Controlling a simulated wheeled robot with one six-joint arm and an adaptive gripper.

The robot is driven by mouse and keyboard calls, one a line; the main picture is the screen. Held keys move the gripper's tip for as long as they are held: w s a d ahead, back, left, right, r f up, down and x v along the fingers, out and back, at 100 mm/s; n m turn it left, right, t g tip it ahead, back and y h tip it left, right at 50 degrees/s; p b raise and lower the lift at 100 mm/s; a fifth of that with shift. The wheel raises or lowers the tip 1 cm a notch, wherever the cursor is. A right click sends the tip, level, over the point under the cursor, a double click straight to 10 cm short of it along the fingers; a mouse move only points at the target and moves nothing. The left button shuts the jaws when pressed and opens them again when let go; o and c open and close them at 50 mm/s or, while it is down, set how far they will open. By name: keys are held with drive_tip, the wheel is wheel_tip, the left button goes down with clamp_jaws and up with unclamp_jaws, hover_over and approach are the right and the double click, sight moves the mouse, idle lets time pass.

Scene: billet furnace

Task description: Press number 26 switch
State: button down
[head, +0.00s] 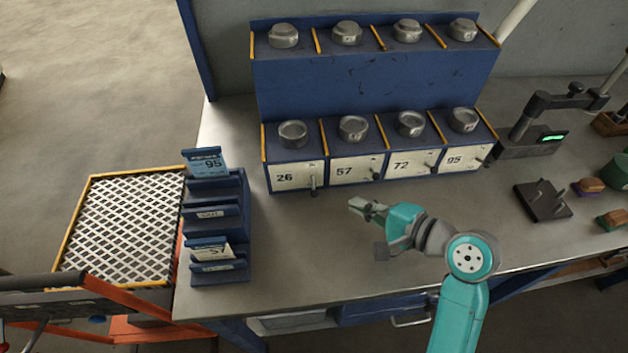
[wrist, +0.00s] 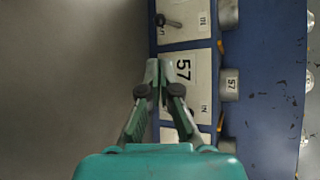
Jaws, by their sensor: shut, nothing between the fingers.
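The number 26 panel (head: 284,178) is the leftmost of a row of white plates on the blue rack, and its small lever switch (head: 313,189) sticks out near its lower right corner. My gripper (head: 360,207) is shut and empty, in front of the rack and to the right of that switch, apart from it. In the wrist view, my gripper (wrist: 158,66) is in front of the 57 plate (wrist: 185,70). The switch on the neighbouring plate, the 26 one by its position, shows above it in the wrist view (wrist: 171,22); that plate's number is out of view.
The 57 (head: 344,170), 72 (head: 401,164) and 95 (head: 454,158) plates have similar levers. A blue card holder (head: 247,235) stands on the left of the metal table (head: 300,260). A stand with a green display (head: 550,138) is at right. The table's front middle is clear.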

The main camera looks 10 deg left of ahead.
sight(313, 186)
drive_tip(key=x, duration=1)
drive_tip(key=shift+s, duration=0.1)
idle(0.5)
drive_tip(key=shift+r, duration=0.15)
